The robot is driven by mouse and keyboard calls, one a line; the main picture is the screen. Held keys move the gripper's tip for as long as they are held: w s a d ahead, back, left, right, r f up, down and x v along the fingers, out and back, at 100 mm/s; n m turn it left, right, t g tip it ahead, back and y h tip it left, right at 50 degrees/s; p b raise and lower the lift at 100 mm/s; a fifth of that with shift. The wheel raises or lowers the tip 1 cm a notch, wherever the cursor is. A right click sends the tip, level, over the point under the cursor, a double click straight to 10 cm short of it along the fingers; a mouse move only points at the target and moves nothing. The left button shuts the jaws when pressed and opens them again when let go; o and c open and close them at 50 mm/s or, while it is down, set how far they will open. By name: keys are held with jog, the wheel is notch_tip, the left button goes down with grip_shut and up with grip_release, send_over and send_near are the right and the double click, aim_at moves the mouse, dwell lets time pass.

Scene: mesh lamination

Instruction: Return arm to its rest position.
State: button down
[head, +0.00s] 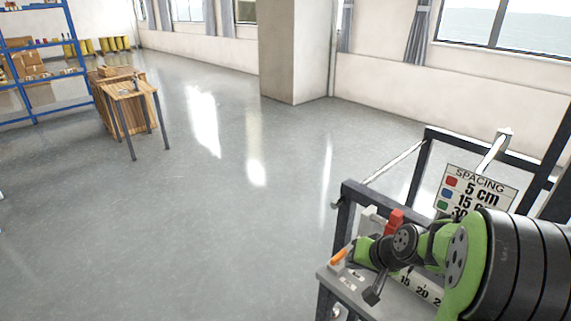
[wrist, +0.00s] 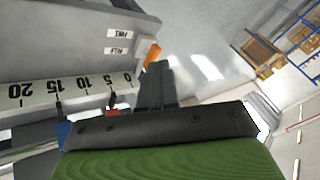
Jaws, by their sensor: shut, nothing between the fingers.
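My arm (head: 480,262), green and black, reaches in from the lower right in the head view, over a grey bench with a frame. Its outer end is folded small and partly hidden there. In the wrist view my gripper (wrist: 157,82) shows as dark grey fingers closed together, with nothing between them. The fingertips point past an orange part (wrist: 152,54) at the bench's edge; whether they touch it I cannot tell. The orange part also shows in the head view (head: 338,257), just left of the arm's end.
A ruler strip (wrist: 70,88) marked 0 to 20 runs along the bench, with blue and red parts near it. A spacing sign (head: 475,190) stands behind the arm. A wooden table (head: 130,92), blue shelves (head: 35,60) and a pillar (head: 293,55) stand farther off. The floor between is clear.

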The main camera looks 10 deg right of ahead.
jog(key=s+a+r+n+h+p, duration=0.1)
jog(key=s+a+r, duration=0.2)
jog(key=s, duration=0.4)
jog(key=s+a+r+n+g, duration=0.1)
jog(key=s+a+r+n, duration=0.1)
jog(key=s+r, duration=0.3)
jog(key=s+a+r+n+h+p, duration=0.1)
jog(key=s+a+r, duration=0.3)
jog(key=s, duration=0.6)
jog(key=shift+a+r+n+h+p, duration=0.35)
jog(key=shift+a+n, duration=0.15)
jog(key=shift+a, duration=0.1)
